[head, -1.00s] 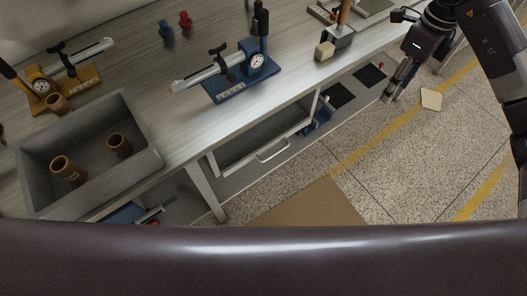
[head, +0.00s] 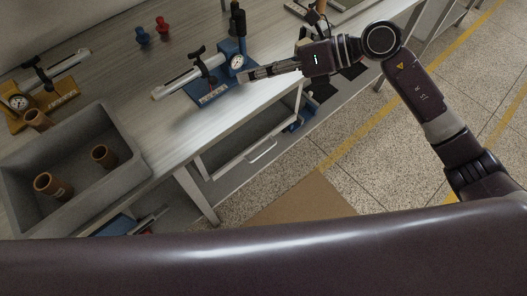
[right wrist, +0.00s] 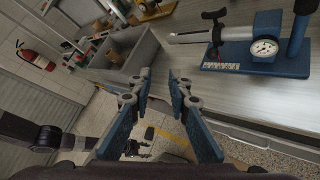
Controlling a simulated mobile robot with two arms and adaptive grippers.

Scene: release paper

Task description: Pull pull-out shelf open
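The pull-out shelf (head: 228,163) is under the workbench's front edge in the head view. It has a pale front with a bar handle (head: 262,150). My right gripper (head: 250,77) is above the benchtop, beyond the shelf and apart from its handle, fingers pointing left. In the right wrist view its two fingers (right wrist: 158,72) are apart with nothing between them, so it is open. A dark arm at the left of that view looks like my left arm. Its end (right wrist: 133,150) is small and partly covered, so its finger state is unclear.
The workbench (head: 130,85) holds a blue gauge fixture (head: 215,92) close to my right gripper, a grey bin (head: 70,150) with brown cylinders, and red and blue pegs. A brown mat (head: 300,203) lies on the floor before the shelf. Speckled floor to the right is clear.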

